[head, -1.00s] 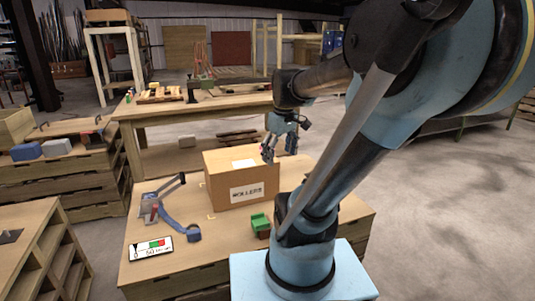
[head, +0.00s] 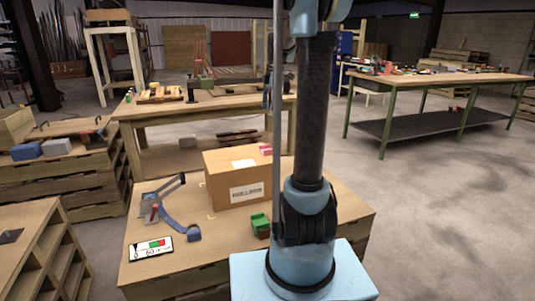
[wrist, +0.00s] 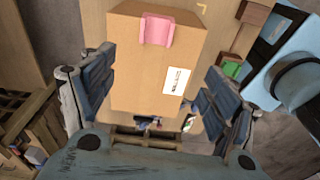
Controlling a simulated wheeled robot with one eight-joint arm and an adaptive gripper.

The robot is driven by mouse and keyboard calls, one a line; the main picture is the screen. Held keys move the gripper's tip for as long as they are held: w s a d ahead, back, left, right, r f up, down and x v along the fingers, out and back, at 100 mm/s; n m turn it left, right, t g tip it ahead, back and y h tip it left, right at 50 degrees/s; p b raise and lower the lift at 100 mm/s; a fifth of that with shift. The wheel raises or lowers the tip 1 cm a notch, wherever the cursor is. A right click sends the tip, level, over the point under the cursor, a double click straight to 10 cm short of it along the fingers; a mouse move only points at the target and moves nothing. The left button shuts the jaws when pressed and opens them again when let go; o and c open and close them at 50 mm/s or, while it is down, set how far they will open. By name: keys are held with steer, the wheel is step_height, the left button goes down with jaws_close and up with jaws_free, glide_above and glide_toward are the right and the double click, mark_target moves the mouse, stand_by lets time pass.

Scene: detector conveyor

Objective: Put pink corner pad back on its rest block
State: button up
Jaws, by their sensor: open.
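The pink corner pad (head: 265,149) sits on the top edge of the cardboard box, at its right side in the head view. In the wrist view the pink pad (wrist: 157,30) lies over the box's edge. My gripper (wrist: 160,68) is open and empty above the box, with its fingers spread apart and the pad lying beyond the fingertips. My gripper is out of the head view. A brown block (wrist: 255,12) beside the box may be a rest block; I cannot tell for sure. A green pad (head: 260,222) sits on a brown block by my arm.
The cardboard box (head: 228,180) stands on a wooden bench (head: 222,237). A blue-grey hinged device (head: 163,207) and a gauge card (head: 151,248) lie to its left. Bare bench top shows in front of the box. Another workbench (head: 205,103) stands behind.

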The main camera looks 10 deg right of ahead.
steer(key=w, duration=0.1)
glide_toward(266, 152)
steer(key=shift+n, duration=0.3)
steer(key=w+f, duration=0.1)
steer(key=w, duration=0.1)
steer(key=w+f, duration=0.1)
steer(key=w, duration=0.1)
steer(key=shift+d+f, duration=0.15)
steer(key=shift+f, duration=0.15)
steer(key=shift+s+a+f, duration=0.1)
steer(key=shift+a+f, duration=0.05)
steer(key=shift+f, duration=1.2)
steer(key=shift+s+a+f, duration=0.15)
steer(key=shift+f, duration=1.2)
steer(key=c, duration=1.2)
